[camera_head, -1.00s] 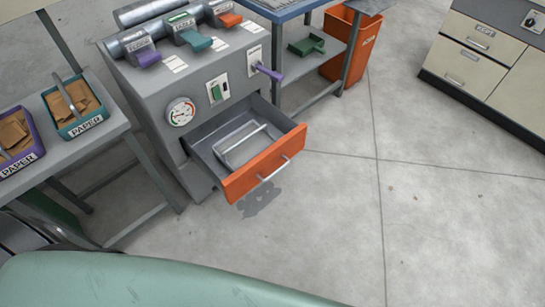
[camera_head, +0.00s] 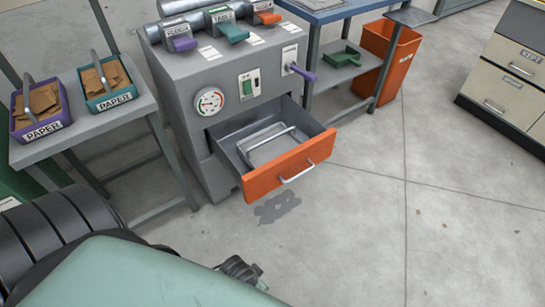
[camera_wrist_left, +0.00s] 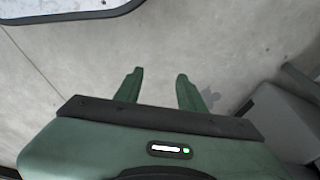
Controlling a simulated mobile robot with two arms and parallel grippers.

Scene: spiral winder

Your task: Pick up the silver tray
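The silver tray (camera_head: 268,147) lies inside the open drawer of the grey machine. It is a shallow metal tray with a bar handle across its top. The drawer (camera_head: 290,170) has an orange front with a silver handle and is pulled out. In the left wrist view my left gripper (camera_wrist_left: 158,80) has two green fingers spread apart with nothing between them, over bare floor. Its fingers do not show clearly in the head view. The tray is not visible in the left wrist view. My right gripper is in neither view.
The grey machine (camera_head: 225,125) carries a gauge and coloured levers. A side table (camera_head: 90,130) at left holds a purple paper basket (camera_head: 40,120) and a teal one (camera_head: 107,90). An orange bin (camera_head: 388,60) stands behind right. The floor right of the drawer is clear.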

